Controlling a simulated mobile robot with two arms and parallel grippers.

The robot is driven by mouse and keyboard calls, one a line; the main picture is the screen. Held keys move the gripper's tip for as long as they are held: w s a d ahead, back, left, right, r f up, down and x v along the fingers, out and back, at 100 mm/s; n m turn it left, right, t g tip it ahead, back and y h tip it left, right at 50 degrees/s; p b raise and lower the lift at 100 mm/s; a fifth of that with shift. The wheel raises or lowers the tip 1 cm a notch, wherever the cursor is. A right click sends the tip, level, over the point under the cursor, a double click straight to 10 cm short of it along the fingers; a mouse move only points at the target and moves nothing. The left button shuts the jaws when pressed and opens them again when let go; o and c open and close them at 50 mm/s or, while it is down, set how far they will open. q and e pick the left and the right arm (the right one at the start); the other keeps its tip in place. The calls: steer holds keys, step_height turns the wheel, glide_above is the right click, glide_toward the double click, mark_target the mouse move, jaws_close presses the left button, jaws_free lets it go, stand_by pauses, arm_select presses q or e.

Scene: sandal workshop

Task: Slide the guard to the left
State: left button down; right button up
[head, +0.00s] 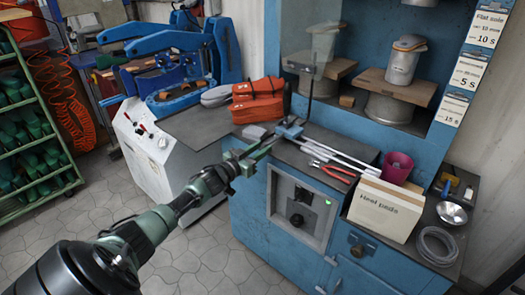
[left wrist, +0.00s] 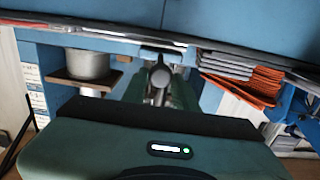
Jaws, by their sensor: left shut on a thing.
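The guard (head: 297,62) is a clear panel in front of the left part of the blue press, with a dark upright bar (head: 310,92) at its edge. A small blue-grey block (head: 289,130) sits at the foot of that bar, by pale rods along the bench edge. My left gripper (head: 256,153) is at the bench's front edge, just in front of this block. In the left wrist view its fingers (left wrist: 158,88) are shut on a grey, rounded part (left wrist: 160,75), which I take to be the guard's handle. The fingers partly hide it. My right gripper is not in view.
Orange pouches (head: 258,101) and grey soles (head: 216,96) lie left of the guard. Red-handled pliers (head: 334,172), a magenta cup (head: 397,167) and a "Heel beads" box (head: 385,207) stand right. The floor in front is clear.

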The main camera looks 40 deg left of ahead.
arm_select(q)
steer(key=shift+a, duration=0.25)
steer(key=c, duration=1.2)
jaws_free()
steer(key=shift+o, duration=0.4)
steer(key=shift+a, duration=0.15)
steer(key=shift+s+f, duration=0.15)
steer(key=shift+s, duration=0.4)
steer(key=s, duration=0.6)
steer(key=shift+s, duration=0.4)
steer(key=shift+a, duration=0.1)
